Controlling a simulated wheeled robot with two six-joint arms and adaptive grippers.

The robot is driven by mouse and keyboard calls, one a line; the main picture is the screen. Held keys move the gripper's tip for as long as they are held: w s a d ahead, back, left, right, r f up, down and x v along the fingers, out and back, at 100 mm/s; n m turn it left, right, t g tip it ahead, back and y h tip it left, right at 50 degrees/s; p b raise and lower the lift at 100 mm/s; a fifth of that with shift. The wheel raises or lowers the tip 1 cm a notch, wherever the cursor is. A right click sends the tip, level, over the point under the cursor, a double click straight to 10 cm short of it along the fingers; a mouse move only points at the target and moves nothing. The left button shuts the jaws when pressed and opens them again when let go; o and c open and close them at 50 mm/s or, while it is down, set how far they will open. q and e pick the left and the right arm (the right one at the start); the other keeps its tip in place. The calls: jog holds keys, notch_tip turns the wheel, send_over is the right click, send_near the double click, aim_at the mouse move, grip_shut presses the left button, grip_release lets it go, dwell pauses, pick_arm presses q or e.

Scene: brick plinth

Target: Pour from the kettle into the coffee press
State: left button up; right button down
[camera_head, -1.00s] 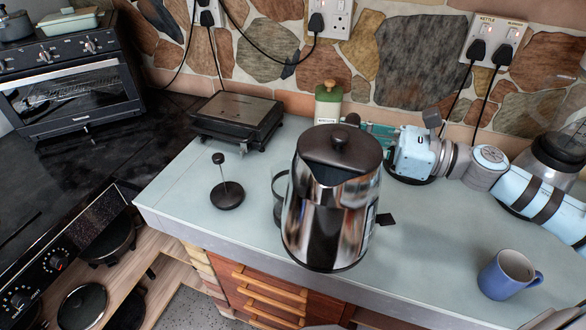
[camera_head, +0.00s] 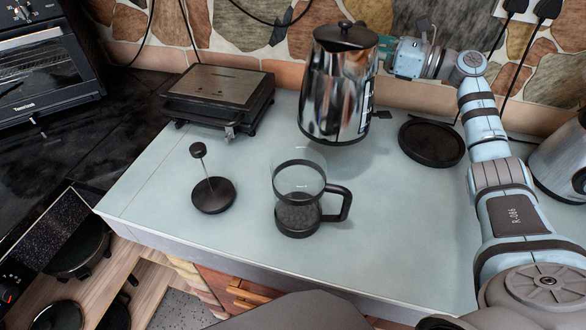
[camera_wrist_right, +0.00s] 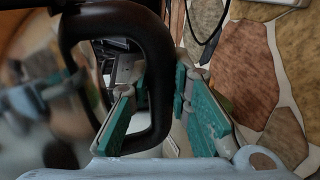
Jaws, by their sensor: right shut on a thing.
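The kettle (camera_head: 335,95) is polished steel with a black lid, upright at the back of the counter in the head view. It appears held just above the surface. My right gripper (camera_head: 388,57) is at its right rear, mostly hidden by it. In the right wrist view, the fingers (camera_wrist_right: 160,112) are around the kettle's black handle (camera_wrist_right: 158,75). The coffee press (camera_head: 299,192) is a clear glass beaker with black bands and handle, standing open in front of the kettle, apart from it. Its lid with plunger rod (camera_head: 212,194) lies to its left. My left gripper is out of view.
A black round kettle base (camera_head: 432,143) lies right of the kettle. A black and steel grill (camera_head: 217,95) stands at the back left. Another steel appliance (camera_head: 562,160) is at the right edge. The counter (camera_head: 400,215) is clear right of the press.

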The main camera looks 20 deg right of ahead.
pick_arm(q)
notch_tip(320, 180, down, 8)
jog(key=b, duration=0.6)
jog(key=shift+b, duration=0.35)
pick_arm(e)
notch_tip(320, 180, down, 11)
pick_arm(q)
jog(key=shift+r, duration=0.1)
pick_arm(e)
jog(key=shift+s+r, duration=0.1)
jog(key=shift+r, duration=0.05)
